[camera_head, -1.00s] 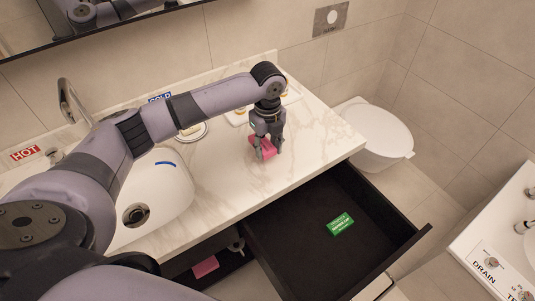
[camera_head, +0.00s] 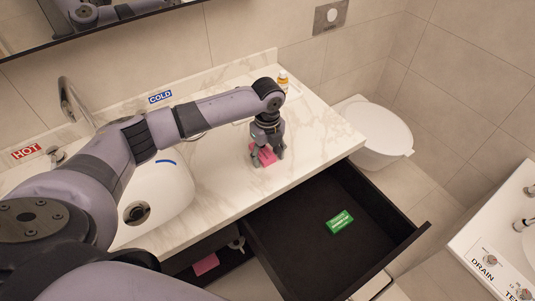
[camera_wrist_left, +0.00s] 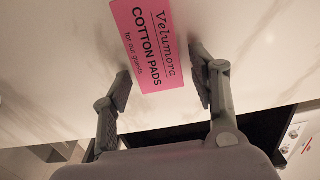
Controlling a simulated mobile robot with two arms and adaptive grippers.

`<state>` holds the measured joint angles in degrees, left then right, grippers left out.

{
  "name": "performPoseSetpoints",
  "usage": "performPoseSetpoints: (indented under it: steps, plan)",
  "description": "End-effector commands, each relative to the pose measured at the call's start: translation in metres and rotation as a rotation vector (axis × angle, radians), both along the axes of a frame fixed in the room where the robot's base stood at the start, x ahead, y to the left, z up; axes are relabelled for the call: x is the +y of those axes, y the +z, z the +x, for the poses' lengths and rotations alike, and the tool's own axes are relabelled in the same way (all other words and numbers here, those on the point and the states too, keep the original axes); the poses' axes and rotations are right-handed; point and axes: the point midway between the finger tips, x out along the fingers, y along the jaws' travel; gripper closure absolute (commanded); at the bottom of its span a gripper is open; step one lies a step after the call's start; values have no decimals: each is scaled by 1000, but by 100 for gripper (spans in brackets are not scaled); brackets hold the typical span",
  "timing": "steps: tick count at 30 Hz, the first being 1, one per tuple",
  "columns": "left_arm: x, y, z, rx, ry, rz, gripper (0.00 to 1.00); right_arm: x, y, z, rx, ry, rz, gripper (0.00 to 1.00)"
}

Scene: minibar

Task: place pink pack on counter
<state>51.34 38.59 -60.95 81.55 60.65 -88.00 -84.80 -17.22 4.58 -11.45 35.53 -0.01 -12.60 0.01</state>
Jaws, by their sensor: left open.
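The pink pack (camera_head: 266,155), labelled as cotton pads, lies on the pale marble counter (camera_head: 310,140) near its front edge, above the open drawer. It also shows in the left wrist view (camera_wrist_left: 150,45), with its printed face toward the camera. My left gripper (camera_head: 268,160) is over the pack and partly hides it in the head view. In the left wrist view my left gripper (camera_wrist_left: 161,80) is open, with a finger on each side of the pack's near end and gaps between. My right gripper is not in view.
An open dark drawer (camera_head: 290,235) holds a green pack (camera_head: 340,222). A sink (camera_head: 165,195) is left on the counter. A small orange-and-white bottle (camera_head: 283,80) stands at the back. Another pink item (camera_head: 205,265) lies on the shelf below. The counter's right end is clear.

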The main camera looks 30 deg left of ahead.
Motion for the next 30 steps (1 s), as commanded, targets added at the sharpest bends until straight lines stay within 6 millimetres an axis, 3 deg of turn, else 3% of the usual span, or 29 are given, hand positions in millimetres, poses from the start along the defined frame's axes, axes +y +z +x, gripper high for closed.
performPoseSetpoints:
  steps: [12, 24, 30]
  plan:
    - [0, 9, 1, -3, 0, -1, 43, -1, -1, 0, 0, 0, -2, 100]
    - [0, 89, 1, -4, 0, 0, 43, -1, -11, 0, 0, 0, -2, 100]
    - [0, 116, 1, -2, 0, -1, 43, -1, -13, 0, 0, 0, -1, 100]
